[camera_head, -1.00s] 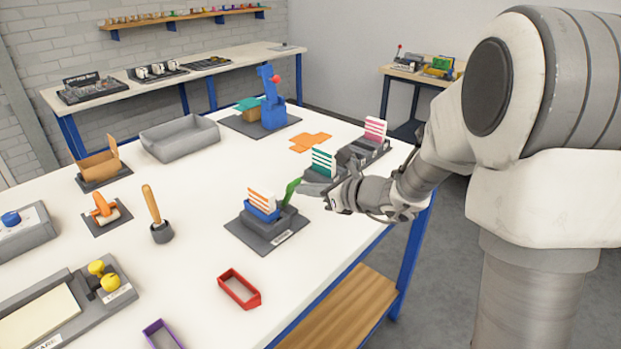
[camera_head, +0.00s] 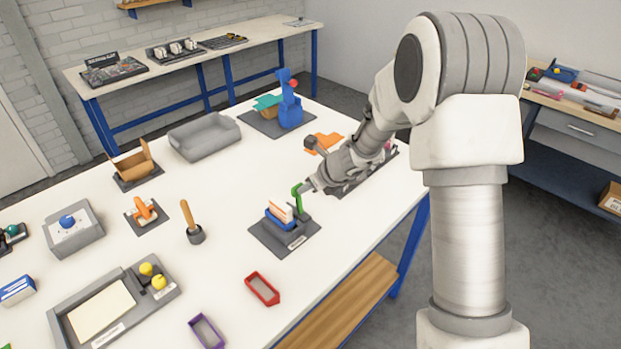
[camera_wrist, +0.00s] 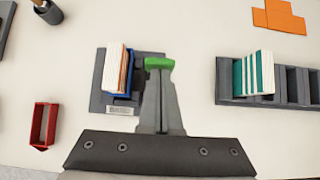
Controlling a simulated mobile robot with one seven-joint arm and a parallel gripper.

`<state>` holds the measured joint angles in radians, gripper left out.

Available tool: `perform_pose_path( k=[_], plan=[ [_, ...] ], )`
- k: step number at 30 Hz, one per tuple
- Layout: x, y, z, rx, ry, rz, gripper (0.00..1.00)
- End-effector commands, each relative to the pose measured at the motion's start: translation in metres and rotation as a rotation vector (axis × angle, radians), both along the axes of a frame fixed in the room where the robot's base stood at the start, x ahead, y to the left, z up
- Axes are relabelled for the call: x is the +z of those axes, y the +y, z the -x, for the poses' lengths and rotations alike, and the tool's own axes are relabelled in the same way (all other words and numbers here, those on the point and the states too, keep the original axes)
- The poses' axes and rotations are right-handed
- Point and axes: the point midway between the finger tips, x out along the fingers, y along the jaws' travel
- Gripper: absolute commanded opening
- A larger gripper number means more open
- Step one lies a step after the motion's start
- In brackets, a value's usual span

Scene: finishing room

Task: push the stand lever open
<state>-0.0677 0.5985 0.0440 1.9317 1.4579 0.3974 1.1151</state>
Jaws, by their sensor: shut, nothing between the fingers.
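The stand (camera_head: 284,240) is a dark grey base on the white table, with a blue holder (camera_head: 277,222) bearing white and orange cards. Its green lever (camera_head: 297,197) stands roughly upright at the holder's right side. In the wrist view the lever's green top (camera_wrist: 160,63) lies right at my fingertips, beside the cards (camera_wrist: 118,70). My gripper (camera_head: 307,187) is shut and empty, just right of the lever. The fingers (camera_wrist: 159,80) look touching or almost touching it; the exact contact is hidden.
A grey rack (camera_wrist: 225,80) with green-striped cards stands right of the stand. A red tray (camera_head: 262,289) lies in front, and a wooden-handled tool (camera_head: 190,222) stands to the left. An orange flat piece (camera_wrist: 279,15) lies behind. The tabletop between them is clear.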

Motion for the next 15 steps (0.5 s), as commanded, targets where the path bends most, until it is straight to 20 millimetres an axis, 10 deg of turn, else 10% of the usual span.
perform_pose_path(
  k=[15],
  plan=[
    [0.001,0.028,-0.028,-0.001,-0.002,-0.003,0.00]
  ],
)
